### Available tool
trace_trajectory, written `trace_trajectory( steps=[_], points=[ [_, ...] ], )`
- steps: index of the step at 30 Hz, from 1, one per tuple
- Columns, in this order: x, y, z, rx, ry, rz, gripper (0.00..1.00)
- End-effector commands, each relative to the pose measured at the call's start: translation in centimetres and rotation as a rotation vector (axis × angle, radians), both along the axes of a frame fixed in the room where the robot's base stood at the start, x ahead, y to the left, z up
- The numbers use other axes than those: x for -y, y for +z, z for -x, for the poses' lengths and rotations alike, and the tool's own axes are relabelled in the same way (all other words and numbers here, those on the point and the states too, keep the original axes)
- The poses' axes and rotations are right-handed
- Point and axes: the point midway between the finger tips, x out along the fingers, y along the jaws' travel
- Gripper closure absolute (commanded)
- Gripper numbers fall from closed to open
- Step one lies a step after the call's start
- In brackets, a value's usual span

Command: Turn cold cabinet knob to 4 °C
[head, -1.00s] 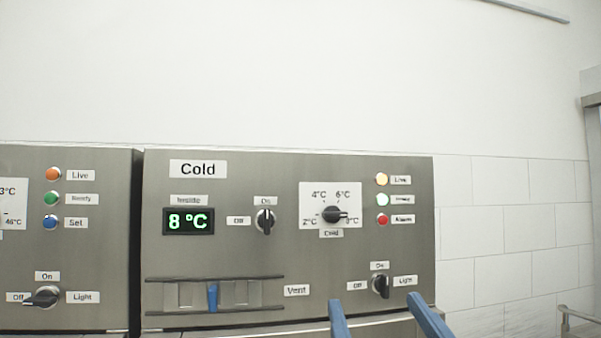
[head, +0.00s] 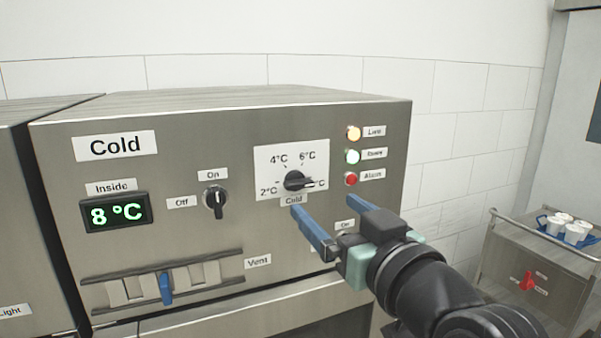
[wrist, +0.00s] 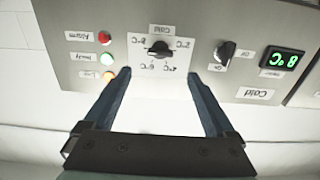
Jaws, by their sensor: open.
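The cold cabinet knob (head: 294,181) is a black knob on a white dial plate (head: 264,158) marked 2, 4, 6 and 8 °C. Its handle lies nearly level and points right, toward the 8 °C mark. In the wrist view the knob (wrist: 159,48) appears upside down, ahead of the gap between my fingers. The green display (head: 114,213) reads 8 °C. My gripper (head: 323,203) is open and empty, its two blue fingers apart, just below and to the right of the knob. I see no contact with the knob.
An on/off knob (head: 215,200) is left of the dial, and a vent slider (head: 166,288) is lower left. Three lamps, the red one (head: 351,179) lowest, are right of the dial. My gripper partly hides the light switch area. A trolley (head: 545,268) with cups stands at the right.

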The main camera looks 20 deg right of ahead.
Motion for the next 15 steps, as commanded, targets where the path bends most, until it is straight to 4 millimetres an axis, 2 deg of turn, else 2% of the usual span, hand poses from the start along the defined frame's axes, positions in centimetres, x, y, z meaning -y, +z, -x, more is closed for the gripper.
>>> trace_trajectory(
  steps=[1, 6, 10, 15],
  points=[
    [-0.2, 0.5, -1.2, -0.003, 0.004, -0.002, 0.1],
    [-0.3, 0.5, -4.8, -0.004, 0.003, -0.001, 0.1],
    [-0.3, 0.4, -7.0, -0.002, 0.002, -0.001, 0.1],
    [-0.4, 0.3, -8.8, -0.001, 0.001, 0.001, 0.1]
  ],
)
